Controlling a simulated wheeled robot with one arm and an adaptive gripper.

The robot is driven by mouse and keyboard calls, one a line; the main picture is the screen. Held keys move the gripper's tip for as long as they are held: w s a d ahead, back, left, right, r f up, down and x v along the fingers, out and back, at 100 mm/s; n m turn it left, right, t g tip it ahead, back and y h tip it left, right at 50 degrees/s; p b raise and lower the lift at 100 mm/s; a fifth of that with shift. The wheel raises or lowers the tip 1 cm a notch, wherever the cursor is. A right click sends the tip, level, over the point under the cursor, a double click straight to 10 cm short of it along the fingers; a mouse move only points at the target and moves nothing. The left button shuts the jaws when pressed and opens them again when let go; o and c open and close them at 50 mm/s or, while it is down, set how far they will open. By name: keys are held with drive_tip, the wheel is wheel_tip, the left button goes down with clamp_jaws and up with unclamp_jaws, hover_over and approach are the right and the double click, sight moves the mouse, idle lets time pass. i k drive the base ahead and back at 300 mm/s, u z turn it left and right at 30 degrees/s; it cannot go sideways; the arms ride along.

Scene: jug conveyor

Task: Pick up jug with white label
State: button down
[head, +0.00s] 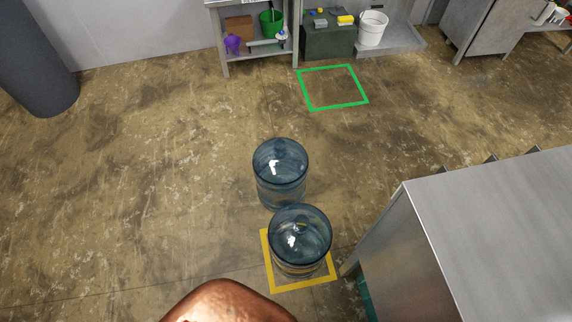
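Two clear blue water jugs stand on the floor in the head view. The nearer jug (300,237) stands within a yellow square marking (305,286). The farther jug (280,173) stands just behind it and slightly left, outside the yellow square. Both look upright, seen from above, and the nearer one overlaps the lower edge of the farther one. I cannot make out a white label on either jug; only bright glints show on them. My gripper is not in view.
A metal table (490,230) stands close on the right. A green square (333,87) marks empty floor at the back. Shelving (248,57), a dark box (328,43) and a white bucket (372,28) stand along the wall. A dark cylinder (38,60) stands at far left. The left floor is clear.

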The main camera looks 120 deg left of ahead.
sight(280, 166)
drive_tip(key=u, duration=5.2)
drive_tip(key=i, duration=1.35)
drive_tip(key=z, duration=1)
